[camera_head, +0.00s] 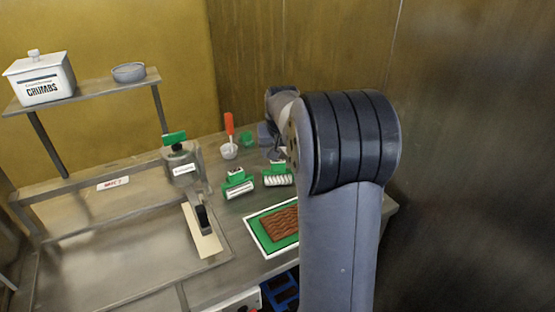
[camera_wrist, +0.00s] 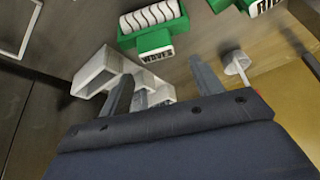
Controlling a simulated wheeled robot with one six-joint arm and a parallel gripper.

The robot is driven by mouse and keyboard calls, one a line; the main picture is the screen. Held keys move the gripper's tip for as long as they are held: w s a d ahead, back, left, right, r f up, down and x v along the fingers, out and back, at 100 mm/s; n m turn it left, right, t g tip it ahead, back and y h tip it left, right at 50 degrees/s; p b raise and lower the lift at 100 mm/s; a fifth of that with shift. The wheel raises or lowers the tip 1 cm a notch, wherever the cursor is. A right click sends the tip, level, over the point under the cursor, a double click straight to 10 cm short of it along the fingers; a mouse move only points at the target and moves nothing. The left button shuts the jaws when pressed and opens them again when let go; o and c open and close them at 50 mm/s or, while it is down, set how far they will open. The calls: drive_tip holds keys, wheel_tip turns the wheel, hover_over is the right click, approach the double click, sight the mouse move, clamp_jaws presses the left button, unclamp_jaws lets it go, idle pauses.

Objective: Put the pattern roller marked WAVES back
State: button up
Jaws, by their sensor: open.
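The WAVES roller (camera_wrist: 150,22) shows at the top of the wrist view. It has a white wavy roll, a green frame and a green block lettered WAVES. In the head view, the right one of two green-and-white rollers (camera_head: 278,180) looks like it. My gripper (camera_wrist: 160,70) is open in the wrist view, with its two fingers apart and the WAVES block a little beyond their tips. No roller is between the fingers.
A white open-sided holder (camera_wrist: 98,70) is by the left finger. A second roller (camera_head: 238,187) lies left of the first. A steel pot (camera_head: 183,164) and a shelf (camera_head: 90,90) with a CRUMBS box (camera_head: 40,78) stand left.

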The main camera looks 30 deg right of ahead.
drive_tip(key=v, duration=0.5)
drive_tip(key=shift+s+r, duration=0.15)
drive_tip(key=shift+r, duration=0.2)
